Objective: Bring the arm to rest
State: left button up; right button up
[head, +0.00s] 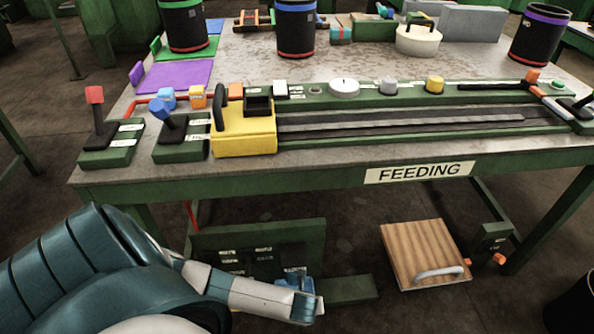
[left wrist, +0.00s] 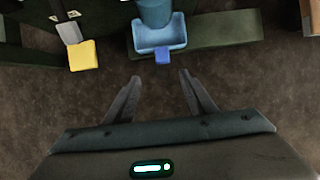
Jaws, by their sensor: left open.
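My left arm comes in from the lower left in the head view. My left gripper (head: 306,303) is low in front of the table, near the green fixture below it; its fingers are hard to make out there. In the left wrist view the left gripper (left wrist: 160,82) is open, with nothing between its two dark fingers. A blue tray-like part (left wrist: 160,36) with a small blue tab lies just beyond the fingertips, apart from them in the picture. A blue part (head: 292,278) shows beside the gripper in the head view. My right gripper is not in view.
The green table (head: 310,174) labelled FEEDING stands ahead, its front edge above my gripper. Below it are a green panel fixture (head: 215,241) and a wooden board with a handle (head: 420,248). A yellow pad (left wrist: 83,56) lies left of the blue part. Floor shows around the fingers.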

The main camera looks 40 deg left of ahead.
pick_arm(q)
jog(key=shift+s+d+r, duration=0.1)
jog(key=shift+r, duration=0.2)
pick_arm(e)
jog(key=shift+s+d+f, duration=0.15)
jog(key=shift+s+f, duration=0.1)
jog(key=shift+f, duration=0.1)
pick_arm(q)
jog(key=shift+d, duration=0.1)
